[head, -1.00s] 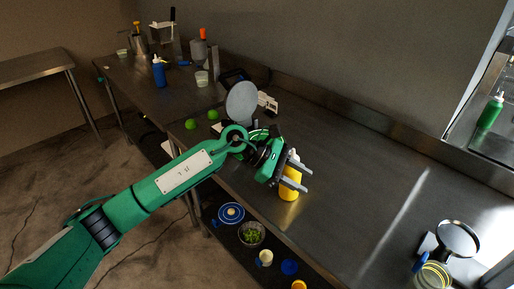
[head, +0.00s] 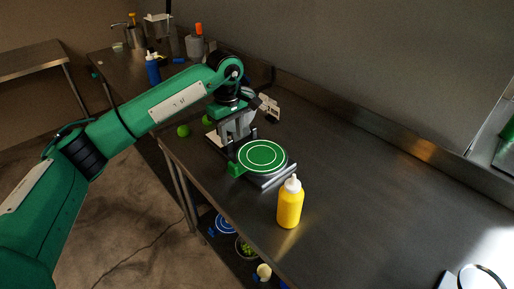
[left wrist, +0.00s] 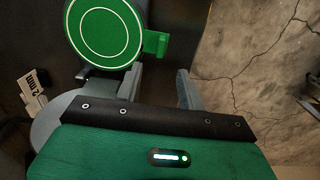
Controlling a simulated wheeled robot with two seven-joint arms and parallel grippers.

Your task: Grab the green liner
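The green liner (head: 262,155) is a flat round disc with white rings, lying on the grey press near the table's front edge. It also shows in the left wrist view (left wrist: 103,33), with a square green tab (left wrist: 155,44) sticking out on its right side. My left gripper (head: 236,146) points down beside the liner, on its far left side. In the left wrist view its two fingers (left wrist: 160,70) are apart with nothing between them, and the tab lies just beyond the gap. My right gripper is not in view.
A yellow bottle (head: 290,204) stands close in front of the press. Green balls (head: 184,131) lie to the left. A blue bottle (head: 152,69) stands on the far table. The tabletop to the right is mostly clear.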

